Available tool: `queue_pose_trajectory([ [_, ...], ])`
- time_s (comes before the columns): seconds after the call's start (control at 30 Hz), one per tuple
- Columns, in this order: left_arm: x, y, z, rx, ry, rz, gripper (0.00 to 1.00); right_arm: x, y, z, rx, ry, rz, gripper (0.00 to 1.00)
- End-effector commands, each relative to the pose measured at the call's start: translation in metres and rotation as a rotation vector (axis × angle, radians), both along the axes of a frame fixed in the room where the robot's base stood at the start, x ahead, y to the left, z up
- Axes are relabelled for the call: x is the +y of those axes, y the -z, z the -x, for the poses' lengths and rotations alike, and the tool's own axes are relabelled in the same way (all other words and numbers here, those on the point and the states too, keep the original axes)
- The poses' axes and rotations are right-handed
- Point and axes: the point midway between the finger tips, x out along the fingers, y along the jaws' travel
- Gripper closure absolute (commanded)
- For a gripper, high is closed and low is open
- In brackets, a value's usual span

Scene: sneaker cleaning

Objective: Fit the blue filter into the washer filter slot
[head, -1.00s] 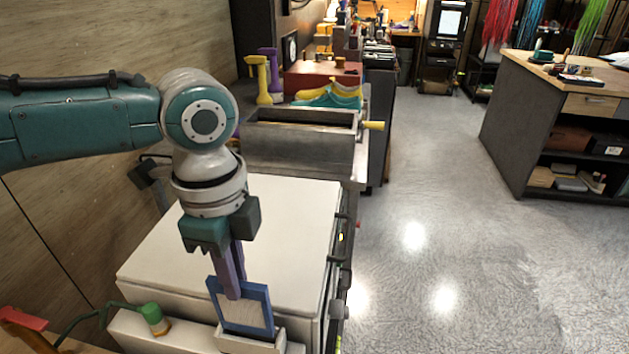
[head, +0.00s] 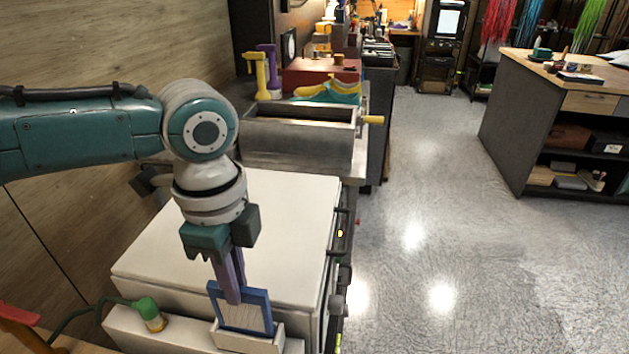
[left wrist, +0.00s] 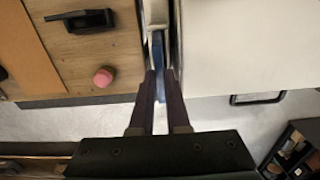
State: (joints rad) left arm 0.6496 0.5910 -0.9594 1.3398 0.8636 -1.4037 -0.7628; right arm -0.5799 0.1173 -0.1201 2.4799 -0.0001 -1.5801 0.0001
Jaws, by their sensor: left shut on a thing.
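The blue filter (head: 243,308), a blue frame with a pale panel, stands nearly upright at the front of the white washer (head: 230,240). My left gripper (head: 236,297) points down, with its purple fingers shut on the filter's upper edge. The filter's lower edge is hidden behind the front wall of the pale filter slot (head: 248,343). I cannot tell how deep it sits. In the left wrist view, the filter (left wrist: 157,55) shows edge-on between the purple fingers (left wrist: 160,80). My right gripper is not in view.
A green-capped hose end (head: 149,312) stands on the washer's front ledge, left of the slot. A grey metal trough (head: 300,140) with a yellow handle is behind the washer. The floor (head: 430,230) to the right is clear.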

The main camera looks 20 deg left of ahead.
Motion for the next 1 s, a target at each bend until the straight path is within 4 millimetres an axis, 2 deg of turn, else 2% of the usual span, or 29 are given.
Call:
queue_pose_trajectory([
  [1.0,0.000,0.027,0.000,0.000,-0.001,-0.001,1.00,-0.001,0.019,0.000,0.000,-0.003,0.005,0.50],
])
